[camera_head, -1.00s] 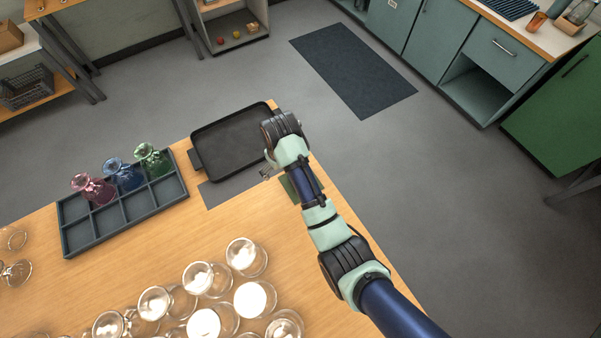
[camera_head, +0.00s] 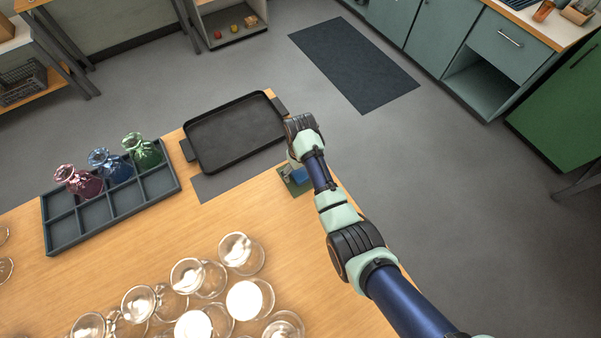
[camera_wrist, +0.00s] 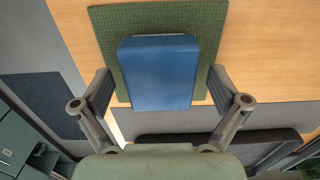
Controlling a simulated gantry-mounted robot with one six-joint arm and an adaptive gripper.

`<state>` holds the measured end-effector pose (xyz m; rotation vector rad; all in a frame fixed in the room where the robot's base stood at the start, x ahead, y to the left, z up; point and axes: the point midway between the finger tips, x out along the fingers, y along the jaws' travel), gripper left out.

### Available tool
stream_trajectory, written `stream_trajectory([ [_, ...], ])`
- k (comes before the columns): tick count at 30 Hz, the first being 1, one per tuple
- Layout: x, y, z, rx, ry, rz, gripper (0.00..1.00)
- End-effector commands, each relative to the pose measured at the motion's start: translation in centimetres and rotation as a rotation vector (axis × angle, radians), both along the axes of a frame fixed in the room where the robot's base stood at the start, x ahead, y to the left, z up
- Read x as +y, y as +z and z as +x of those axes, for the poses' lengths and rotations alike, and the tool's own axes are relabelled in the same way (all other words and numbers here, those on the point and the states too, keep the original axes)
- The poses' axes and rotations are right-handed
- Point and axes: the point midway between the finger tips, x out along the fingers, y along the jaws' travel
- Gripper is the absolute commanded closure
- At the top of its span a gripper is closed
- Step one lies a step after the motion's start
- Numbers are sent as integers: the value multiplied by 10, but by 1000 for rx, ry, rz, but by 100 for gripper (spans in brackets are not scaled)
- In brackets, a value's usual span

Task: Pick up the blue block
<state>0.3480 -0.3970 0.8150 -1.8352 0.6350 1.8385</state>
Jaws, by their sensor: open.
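The blue block (camera_wrist: 159,73) lies on a green textured mat (camera_wrist: 108,22) in the wrist view. In the head view the block (camera_head: 299,175) is partly hidden by my arm, on the small green mat (camera_head: 292,187) near the table's right edge. My gripper (camera_wrist: 160,97) is open, with one finger on each side of the block in the wrist view. I see gaps between the fingers and the block. I cannot tell how far above the mat the fingertips are. In the head view my gripper's fingers are hidden by my arm.
A black tray (camera_head: 189,124) stands on the table left of my wrist, over a grey mat (camera_head: 222,181). Several clear glass vessels (camera_head: 240,254) crowd the table's front. Bare table lies between.

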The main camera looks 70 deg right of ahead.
Motion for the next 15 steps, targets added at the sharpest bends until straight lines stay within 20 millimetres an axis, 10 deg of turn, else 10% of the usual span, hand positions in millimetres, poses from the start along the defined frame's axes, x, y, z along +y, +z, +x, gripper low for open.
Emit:
stream_trajectory([
  [6, 0, -1, 0, -1, 0, -1, 2],
  [15, 0, -1, 0, -1, 0, -1, 52],
])
